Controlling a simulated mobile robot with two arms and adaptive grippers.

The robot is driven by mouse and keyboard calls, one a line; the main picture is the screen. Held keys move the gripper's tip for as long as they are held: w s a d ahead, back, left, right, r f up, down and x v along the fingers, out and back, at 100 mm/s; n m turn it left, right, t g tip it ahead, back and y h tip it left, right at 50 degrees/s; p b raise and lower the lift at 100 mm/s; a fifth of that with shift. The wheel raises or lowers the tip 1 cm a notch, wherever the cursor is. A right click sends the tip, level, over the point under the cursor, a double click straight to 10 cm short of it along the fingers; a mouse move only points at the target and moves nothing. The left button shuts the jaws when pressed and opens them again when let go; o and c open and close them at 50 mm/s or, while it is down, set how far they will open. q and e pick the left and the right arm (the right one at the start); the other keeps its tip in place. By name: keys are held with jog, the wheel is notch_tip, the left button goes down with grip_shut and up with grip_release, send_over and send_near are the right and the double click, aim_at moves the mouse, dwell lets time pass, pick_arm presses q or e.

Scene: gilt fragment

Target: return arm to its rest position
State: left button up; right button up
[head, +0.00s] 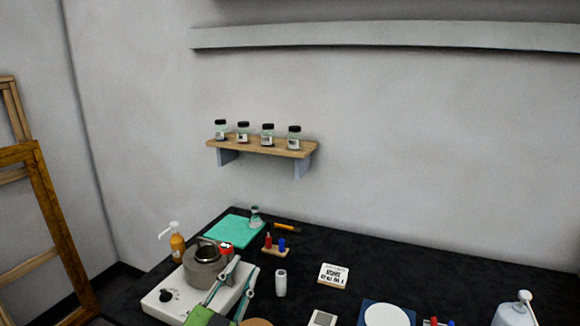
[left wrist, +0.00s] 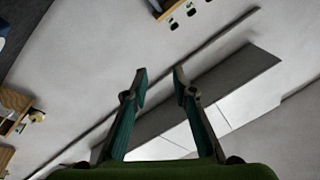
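My left gripper (head: 246,264) shows at the bottom of the head view, its green body at the lower edge and its two teal fingers pointing up. In the left wrist view the fingertips (left wrist: 159,74) stand apart with nothing between them, so it is open and empty. In the head view it overlaps the right part of a white hotplate (head: 160,302) with a grey pot (head: 205,268); I cannot tell its height above them. My right gripper is in neither view.
A dark table (head: 400,260) holds an amber pump bottle (head: 177,243), a green mat (head: 232,230), a white cylinder (head: 281,283), a small sign (head: 334,275) and a large bottle (head: 513,312). A wall shelf (head: 262,147) carries several jars. A wooden frame (head: 45,215) stands left.

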pick_arm(q)
jog(key=s+a+f+n+g+y, duration=0.4)
jog(key=s+a+f, duration=0.15)
jog(key=f, duration=0.35)
jog(key=s+a+f+n+g+y, duration=0.3)
jog(key=s+a+f+n+g, duration=0.15)
jog(key=s+f, duration=0.4)
jog(key=s+f+g+h, duration=0.1)
jog(key=s+f+g, duration=0.35)
jog(key=s, duration=0.45)
jog(key=s+f+g, duration=0.3)
jog(key=s+f, duration=0.3)
jog(key=s, duration=0.4)
jog(key=s+f+g, duration=0.1)
jog(key=s+f, duration=0.2)
jog(key=f, duration=2.5)
jog(key=s+a+f+g+b, duration=0.1)
jog(key=s+a+f, duration=0.2)
jog(key=s+f, duration=1.2)
jog(key=shift+s+f+m+g, duration=0.3)
jog(key=shift+s+f+m, duration=0.15)
jog(key=shift+s, duration=0.25)
jog(key=shift+a, duration=0.1)
